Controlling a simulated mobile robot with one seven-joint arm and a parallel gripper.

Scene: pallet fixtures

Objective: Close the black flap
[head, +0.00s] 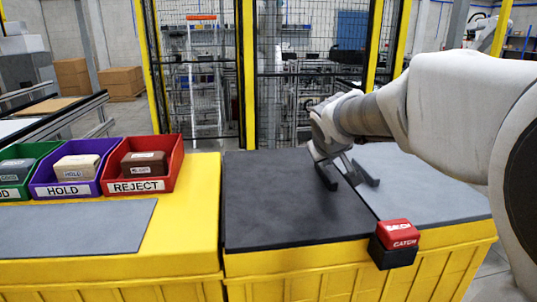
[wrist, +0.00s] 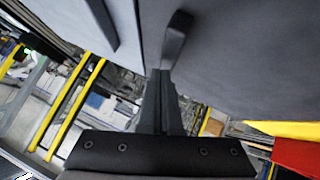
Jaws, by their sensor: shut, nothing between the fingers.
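The black flap (head: 275,200) lies looking flat over the left part of a yellow crate top. A lighter grey flap (head: 430,185) lies to its right, with a seam between them. A dark bar-shaped handle (head: 326,178) stands near the black flap's right edge; it also shows in the wrist view (wrist: 178,38). A second bar (wrist: 100,24) is on the other panel. My gripper (head: 317,150) is shut and empty, its fingers (wrist: 163,75) close to the black handle. I cannot tell whether they touch it. A red block marked CATCH (head: 398,233) sits on a black base at the crate's front.
Left of the crate, a yellow surface (head: 180,215) bears a grey mat (head: 75,228) and green, purple (head: 45,192) and red (head: 120,187) labelled bins. A yellow-framed mesh fence (head: 247,75) stands behind. My arm spans the right side above the grey flap.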

